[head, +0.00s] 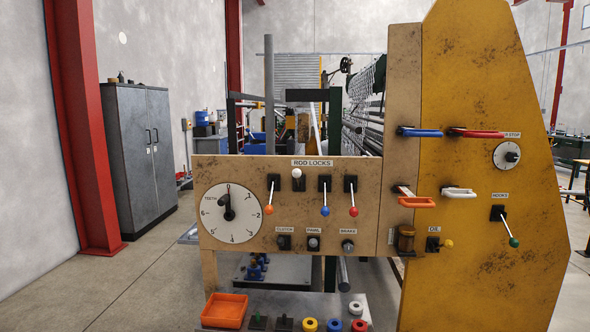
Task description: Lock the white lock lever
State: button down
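The white lock lever (297,174) is on the tan panel (340,232) under the "ROD LOCKS" label in the head view. Its white knob is in front of the top of its black slot plate, and its shaft is hardly visible. The orange lever (269,210) is to its left, and the blue lever (325,211) and red lever (353,212) are to its right. These three hang downward, with their knobs below their black plates. My gripper is not in view.
A dial (229,213) is left of the levers. Clutch, panel and brake controls (313,243) are below. Coloured handles (458,192) stick out at the right. An orange tray (224,310) and several coloured rings are at the bottom. Open floor (130,285) is at the left.

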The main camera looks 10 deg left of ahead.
aim_at(296, 172)
jog(key=u, duration=0.55)
jog(key=i, duration=1.25)
jog(key=z, duration=0.25)
